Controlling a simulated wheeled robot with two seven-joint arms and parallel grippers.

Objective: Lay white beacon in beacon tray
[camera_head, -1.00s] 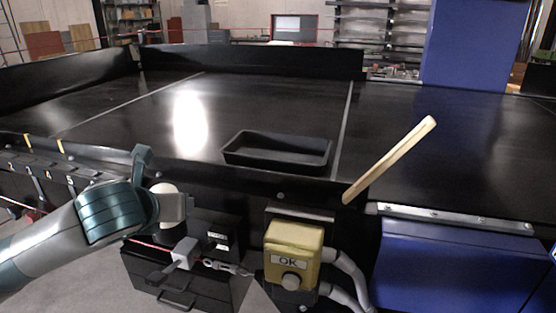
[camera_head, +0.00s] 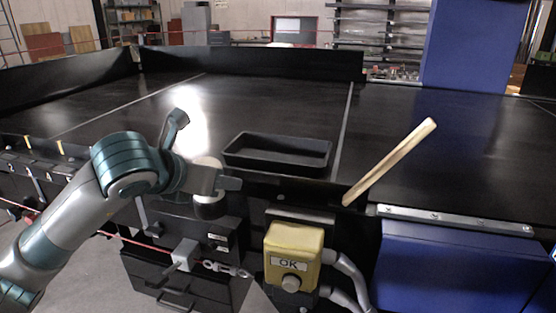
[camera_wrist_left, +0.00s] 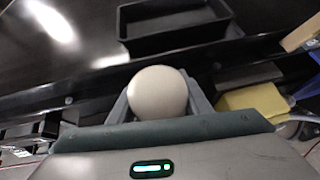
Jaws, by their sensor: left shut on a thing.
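The white beacon (camera_head: 207,161) has a pale round dome and is held upright in my left gripper (camera_head: 226,183). The near finger hides its middle in the head view. In the left wrist view the beacon's dome (camera_wrist_left: 157,91) sits between the two fingers. The black beacon tray (camera_head: 276,168) is an open, shallow rectangular box on the conveyor, and it looks empty. It also shows in the left wrist view (camera_wrist_left: 178,39), beyond the beacon. The gripper is just left of and in front of the tray, apart from it. My right gripper is out of view.
The dark conveyor (camera_head: 110,103) has free room left of the tray. A yellow OK button box (camera_head: 294,243) is below the front edge. A pale wooden stick (camera_head: 392,161) rises right of the tray. Black drawers (camera_head: 165,275) stand below the gripper.

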